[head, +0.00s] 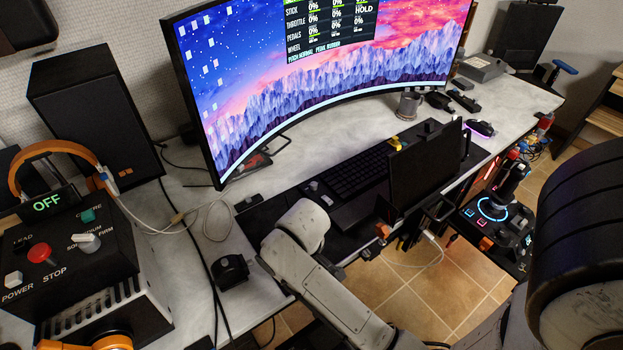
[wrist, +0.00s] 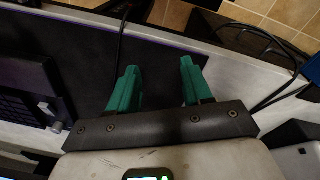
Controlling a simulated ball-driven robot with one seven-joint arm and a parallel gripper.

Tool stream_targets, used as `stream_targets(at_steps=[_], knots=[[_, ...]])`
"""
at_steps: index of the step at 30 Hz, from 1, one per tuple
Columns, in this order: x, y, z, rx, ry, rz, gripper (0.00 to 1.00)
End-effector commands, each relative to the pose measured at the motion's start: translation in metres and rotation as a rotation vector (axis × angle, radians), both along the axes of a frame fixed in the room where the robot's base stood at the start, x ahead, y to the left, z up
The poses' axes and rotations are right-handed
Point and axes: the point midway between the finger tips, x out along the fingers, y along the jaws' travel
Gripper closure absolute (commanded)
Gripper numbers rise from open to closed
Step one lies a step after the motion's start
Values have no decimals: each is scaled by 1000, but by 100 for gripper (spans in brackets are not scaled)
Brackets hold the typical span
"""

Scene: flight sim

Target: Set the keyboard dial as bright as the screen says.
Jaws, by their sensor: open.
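The black keyboard (head: 355,172) lies on a dark mat before the curved screen (head: 330,75). A small pale knob (head: 314,186) sits by its left end; I cannot tell surely whether it is the dial. The screen panel (head: 330,25) is cut off at the top; it shows STICK, THROTTLE, PEDALS and WHEEL rows with 0% values and HOLD. I read no brightness value. In the wrist view, my gripper (wrist: 158,78) has green fingers apart and empty, over the dark mat. The keyboard corner (wrist: 18,100) and a small grey knob (wrist: 48,108) lie left of it.
A black tablet-like panel (head: 425,165) stands upright at the keyboard's right end. A mug (head: 409,104) stands behind it. A control box (head: 80,250) reading OFF and a speaker (head: 95,120) are at left. A lit joystick (head: 505,185) is at right.

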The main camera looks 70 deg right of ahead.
Motion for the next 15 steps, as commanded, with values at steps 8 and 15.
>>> stream_targets(at_steps=[8, 15], knots=[[69, -122, 19, 2, 33, -102, 50], [92, -220, 64, 43, 46, -154, 50]])
